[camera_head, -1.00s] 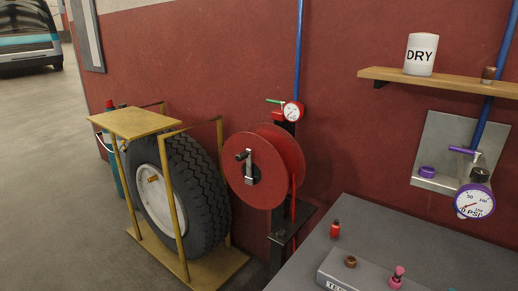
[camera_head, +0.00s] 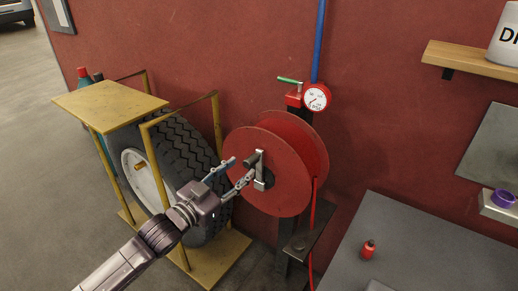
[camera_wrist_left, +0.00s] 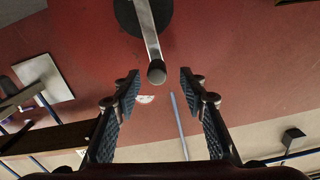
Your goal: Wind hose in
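The red hose reel (camera_head: 262,172) stands by the wall on a dark post. A grey crank with a dark knob (camera_head: 249,162) is on its front face. The red hose (camera_head: 314,215) hangs from the reel's right side past a small bracket. My left gripper (camera_head: 242,169) is open at the crank. In the left wrist view, the crank knob (camera_wrist_left: 156,73) shows between the two spread fingertips (camera_wrist_left: 159,83), with a gap on both sides. How deep it sits between them is hard to tell. My right gripper is not in view.
A tyre (camera_head: 196,150) in a yellow frame (camera_head: 110,103) stands left of the reel, behind my left arm. A gauge (camera_head: 316,97) with a green-handled valve is above the reel. A grey bench (camera_head: 420,245) with a red fitting (camera_head: 368,249) is at the right.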

